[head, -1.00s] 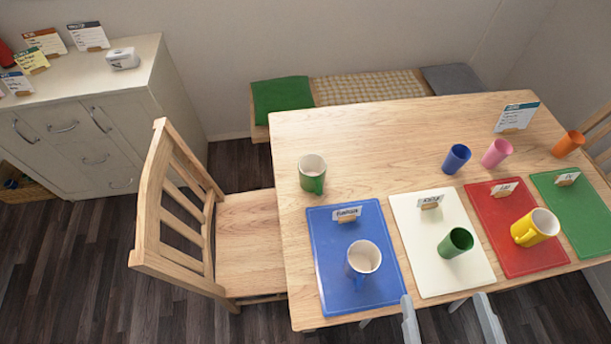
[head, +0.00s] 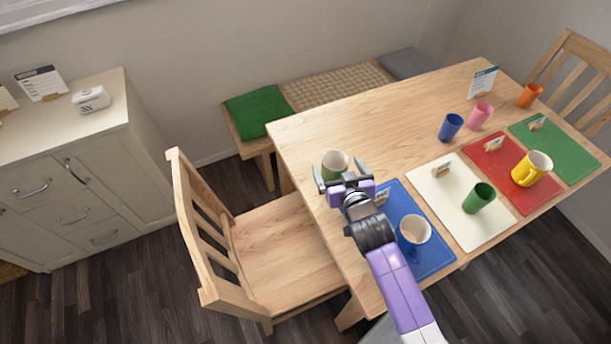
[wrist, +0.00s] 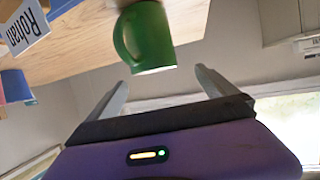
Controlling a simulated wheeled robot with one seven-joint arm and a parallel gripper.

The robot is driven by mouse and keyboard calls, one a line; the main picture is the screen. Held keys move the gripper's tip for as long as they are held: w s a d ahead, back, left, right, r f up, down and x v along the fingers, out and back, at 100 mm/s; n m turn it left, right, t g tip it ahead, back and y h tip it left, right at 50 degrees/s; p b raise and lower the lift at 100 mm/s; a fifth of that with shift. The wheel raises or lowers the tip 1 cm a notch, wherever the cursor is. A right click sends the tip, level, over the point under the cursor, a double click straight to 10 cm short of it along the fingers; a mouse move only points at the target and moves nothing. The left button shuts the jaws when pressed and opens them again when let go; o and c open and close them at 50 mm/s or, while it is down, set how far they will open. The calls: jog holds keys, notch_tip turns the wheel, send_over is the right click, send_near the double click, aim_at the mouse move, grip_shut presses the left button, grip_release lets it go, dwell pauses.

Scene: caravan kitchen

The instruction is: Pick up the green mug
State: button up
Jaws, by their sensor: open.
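The green mug (head: 335,164) has a cream inside and stands upright on the wooden table near its left edge, just behind the blue mat. My gripper (head: 340,176) is open at the mug's near side, its two fingers spread to either side of it in the head view and partly covering its lower part. In the wrist view the picture is turned over, and the mug (wrist: 152,40) shows with its handle on the left. There it sits beyond the open, empty fingertips (wrist: 160,76), and I see no contact.
A name card (head: 381,197) stands close to my gripper. A green cup (head: 479,197) and yellow mug (head: 532,168) are farther right. A wooden chair (head: 270,255) stands at the left. The table's back left is clear.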

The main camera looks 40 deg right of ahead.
aim_at(332, 154)
jog(key=x, duration=0.3)
jog(key=shift+s+f, duration=0.15)
jog(key=shift+f, duration=0.1)
jog(key=shift+s+d+f+p+x, duration=0.15)
jog(key=shift+p+x, duration=0.2)
jog(key=shift+x, duration=0.85)
jog(key=shift+s+d+f+p+x, duration=0.1)
jog(key=shift+p+x, duration=0.2)
jog(key=shift+x, duration=0.85)
jog(key=c, duration=1.7)
jog(key=shift+c, duration=0.6)
jog(key=shift+r, duration=0.15)
